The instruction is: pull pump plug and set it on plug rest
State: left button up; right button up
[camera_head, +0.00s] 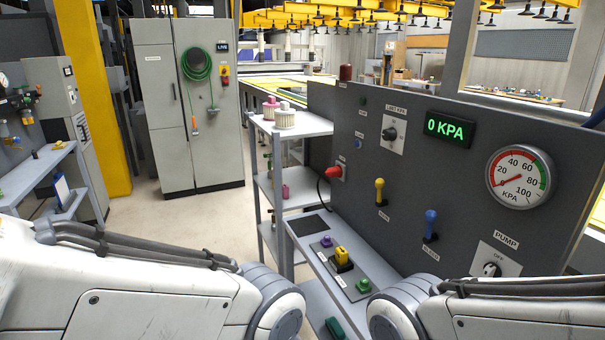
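A red plug (333,172) sits at the left part of the dark upright panel (400,200), at a small white plate, with a dark cable looping down from it. On the ledge (320,262) below the panel lie a flat dark pad (308,226), a purple piece (326,241), a yellow and black block (343,259) and a green piece (363,286). I cannot tell which of these is the plug rest, as the labels are too small to read. Both my arms show at the bottom, but neither gripper is in view.
The panel carries a yellow lever (380,190), a blue lever (431,225), a PUMP knob (491,269) at OFF, a gauge (520,177) near zero and a display (450,129) reading 0 KPA. A grey shelf rack (302,127) stands just left of the panel. Floor further left is clear.

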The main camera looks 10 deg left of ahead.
aim_at(335, 171)
jog(key=u, duration=0.2)
jog(key=i, duration=0.3)
jog(key=u, duration=0.75)
jog(key=i, duration=1.1)
jog(key=z, duration=0.1)
